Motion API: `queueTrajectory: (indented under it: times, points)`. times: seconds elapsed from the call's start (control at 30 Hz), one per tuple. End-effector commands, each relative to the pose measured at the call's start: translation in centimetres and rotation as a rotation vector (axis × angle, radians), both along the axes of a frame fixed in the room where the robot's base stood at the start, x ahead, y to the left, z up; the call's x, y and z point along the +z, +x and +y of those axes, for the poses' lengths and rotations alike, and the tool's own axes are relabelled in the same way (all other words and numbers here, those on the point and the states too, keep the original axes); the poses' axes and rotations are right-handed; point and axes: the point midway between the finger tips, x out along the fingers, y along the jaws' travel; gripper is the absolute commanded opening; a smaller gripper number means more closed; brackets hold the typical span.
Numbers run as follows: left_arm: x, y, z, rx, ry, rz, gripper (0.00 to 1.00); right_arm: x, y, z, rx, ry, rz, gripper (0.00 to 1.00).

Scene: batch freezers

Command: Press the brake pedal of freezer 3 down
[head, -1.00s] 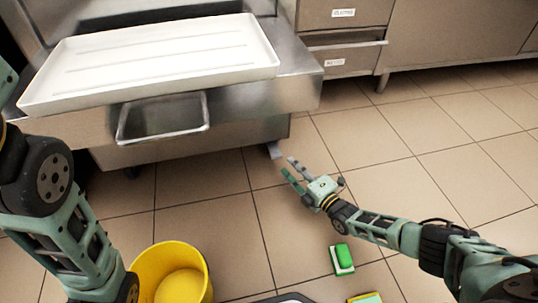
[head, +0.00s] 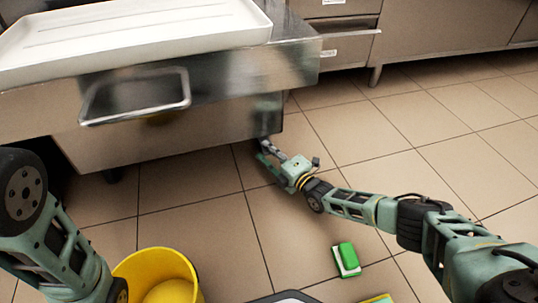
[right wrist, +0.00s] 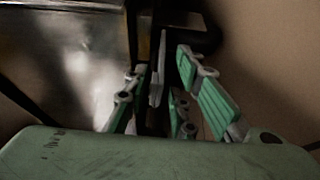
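The steel freezer (head: 200,138) stands at the left with a white tray on top. Its brake pedal was seen at its lower right corner; in the head view my right gripper (head: 264,150) now covers that spot. My right gripper reaches in low beside the freezer's corner, fingers apart. In the right wrist view its green-padded fingers (right wrist: 165,95) stand spread, with a narrow grey piece (right wrist: 157,75), probably the pedal, between them. I cannot tell whether they touch it. My left arm shows at the left edge; its gripper is out of view.
A yellow bucket (head: 158,272) stands on the floor in front, with a green and white sponge or brush (head: 346,259) to its right. A white tray (head: 130,40) rests on the freezer. Steel cabinets (head: 440,35) line the back. The tiled floor at right is clear.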

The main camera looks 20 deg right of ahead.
Motion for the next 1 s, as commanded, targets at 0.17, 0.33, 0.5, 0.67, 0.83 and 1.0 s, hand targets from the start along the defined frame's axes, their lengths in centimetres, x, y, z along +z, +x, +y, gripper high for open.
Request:
queueTrajectory:
  times: [0.17, 0.33, 0.5, 0.67, 0.83, 1.0]
  points:
    - [0.02, -0.02, -0.01, 0.0, 0.0, -0.001, 0.4, 0.02, 0.02, 0.02, 0.0, 0.0, 0.001, 0.23]
    - [0.02, -0.03, -0.02, 0.0, 0.001, -0.001, 0.4, 0.01, 0.01, 0.01, 0.0, 0.0, 0.001, 0.14]
    - [0.02, -0.03, -0.02, 0.0, 0.001, -0.001, 0.4, 0.0, 0.0, 0.0, 0.0, 0.0, 0.001, 0.0]
    - [0.02, -0.02, -0.02, -0.001, 0.001, -0.001, 0.4, -0.01, -0.01, 0.0, 0.0, 0.0, 0.001, 0.0]
    - [0.01, -0.02, -0.01, 0.0, 0.001, 0.0, 0.4, -0.02, -0.01, -0.01, 0.0, -0.001, 0.001, 0.0]
    - [0.02, -0.01, -0.01, 0.0, 0.001, 0.0, 0.4, -0.03, -0.01, -0.02, 0.0, -0.002, 0.0, 0.0]
